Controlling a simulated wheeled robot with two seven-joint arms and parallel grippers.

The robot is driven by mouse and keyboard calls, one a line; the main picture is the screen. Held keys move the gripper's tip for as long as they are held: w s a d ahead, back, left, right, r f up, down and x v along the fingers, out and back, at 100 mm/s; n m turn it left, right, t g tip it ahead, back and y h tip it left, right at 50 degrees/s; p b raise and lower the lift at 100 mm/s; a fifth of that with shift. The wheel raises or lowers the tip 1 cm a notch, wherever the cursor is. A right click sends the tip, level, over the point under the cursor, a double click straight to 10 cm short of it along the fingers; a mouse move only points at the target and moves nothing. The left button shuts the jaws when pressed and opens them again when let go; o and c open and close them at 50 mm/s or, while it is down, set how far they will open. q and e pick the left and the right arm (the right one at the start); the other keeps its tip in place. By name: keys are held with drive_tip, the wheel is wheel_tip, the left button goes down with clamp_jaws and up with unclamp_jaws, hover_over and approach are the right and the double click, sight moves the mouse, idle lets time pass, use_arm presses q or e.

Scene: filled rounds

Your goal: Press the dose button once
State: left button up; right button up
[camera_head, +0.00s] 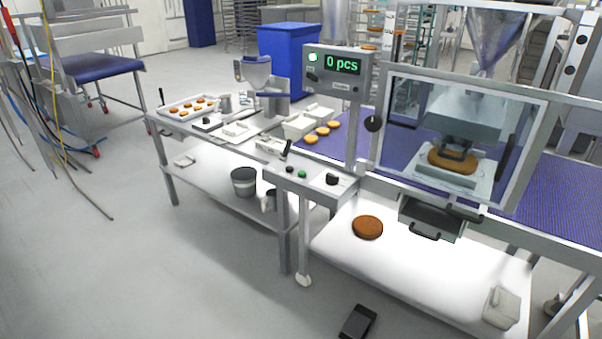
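A small control panel (316,181) sits at the front edge of the line, in the middle of the head view. It carries a green button (302,174), a small dark button (290,169) to its left, and a black knob or switch (332,179) to its right. No label is readable, so I cannot tell which one is the dose button. A round brown cake (453,159) sits under the machine head behind a clear guard. Neither of my grippers is in view.
A black-handled lever (286,150) rises just behind the buttons. The framed guard (462,130) stands to the right. A brown round (367,227) lies on the white lower shelf. A black pedal (358,322) is on the floor. The space in front of the panel looks clear.

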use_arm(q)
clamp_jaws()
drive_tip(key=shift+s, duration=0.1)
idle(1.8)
